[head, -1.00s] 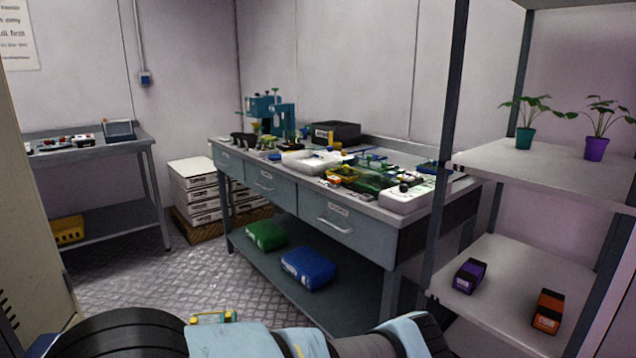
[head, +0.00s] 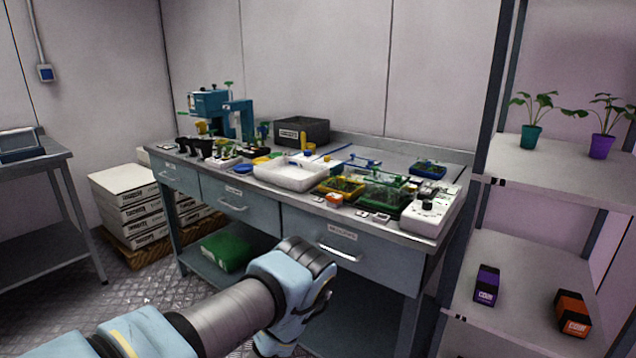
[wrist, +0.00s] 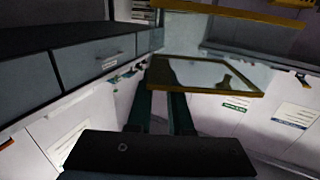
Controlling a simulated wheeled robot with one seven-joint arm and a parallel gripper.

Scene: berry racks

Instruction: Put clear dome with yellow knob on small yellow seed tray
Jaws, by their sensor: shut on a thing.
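The clear dome (wrist: 210,72), a see-through box with a yellow-brown rim, shows in the wrist view just beyond my fingers. My gripper (wrist: 167,96) is shut on it; the knob and exact grip point are hard to make out. In the head view my arm reaches in front of the bench drawers, and the fingers and dome are not clearly seen. The small yellow seed tray (head: 322,187) stands on the bench with green seedlings in it, left of a green tray (head: 385,205) with a clear cover.
A white basin (head: 290,182) stands left of the yellow tray, and a white device with a black knob (head: 428,215) stands right. Small tags and an orange item (head: 333,200) lie along the bench front. A metal shelf (head: 530,175) rises at right.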

